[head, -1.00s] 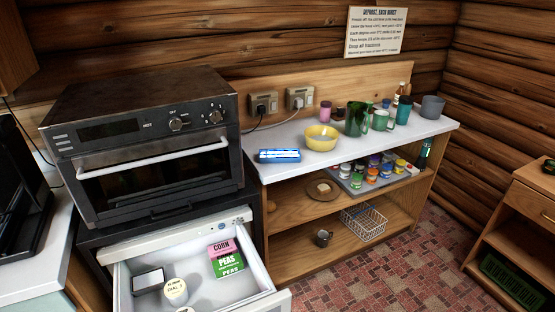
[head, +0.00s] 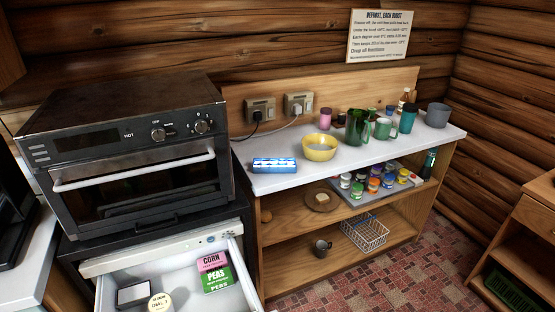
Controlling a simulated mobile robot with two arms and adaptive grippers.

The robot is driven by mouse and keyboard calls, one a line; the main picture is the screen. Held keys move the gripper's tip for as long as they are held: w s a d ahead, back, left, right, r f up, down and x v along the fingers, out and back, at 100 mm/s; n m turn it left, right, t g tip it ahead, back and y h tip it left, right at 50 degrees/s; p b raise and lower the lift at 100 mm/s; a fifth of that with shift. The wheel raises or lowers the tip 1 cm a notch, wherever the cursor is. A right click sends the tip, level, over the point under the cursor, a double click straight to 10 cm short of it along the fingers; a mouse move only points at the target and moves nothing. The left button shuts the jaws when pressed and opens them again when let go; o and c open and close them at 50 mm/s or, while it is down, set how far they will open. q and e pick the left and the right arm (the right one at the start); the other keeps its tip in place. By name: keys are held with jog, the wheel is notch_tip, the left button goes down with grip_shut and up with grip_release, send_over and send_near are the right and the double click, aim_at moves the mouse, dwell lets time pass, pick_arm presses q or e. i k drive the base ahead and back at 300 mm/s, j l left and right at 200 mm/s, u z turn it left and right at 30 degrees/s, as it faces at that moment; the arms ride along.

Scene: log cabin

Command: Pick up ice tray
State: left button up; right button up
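A small blue and white rectangular thing (head: 275,165), which looks like the ice tray, lies flat on the white worktop (head: 262,184). It is near the worktop's left end, close to the front edge, left of a yellow bowl (head: 319,147) and apart from it. Its cells are too small to make out clearly. Neither of my grippers is in view.
A dark toaster oven (head: 130,150) stands left of the worktop. Below it an open freezer drawer (head: 245,281) holds corn and peas boxes (head: 214,271), a round tub (head: 161,303) and a dark-rimmed box (head: 135,293). A green pitcher (head: 356,127) and cups stand further right.

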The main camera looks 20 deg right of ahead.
aim_at(259, 165)
jog(key=i+l, duration=0.15)
jog(key=l, duration=0.3)
jog(key=i+l+u, duration=0.15)
jog(key=l, duration=0.3)
jog(key=i+l, duration=0.1)
jog(key=l, duration=0.4)
jog(key=i+l+u, duration=0.1)
jog(key=l, duration=0.35)
jog(key=i+l+u, duration=0.1)
jog(key=l, duration=0.4)
jog(key=i+l, duration=0.15)
jog(key=l, duration=0.35)
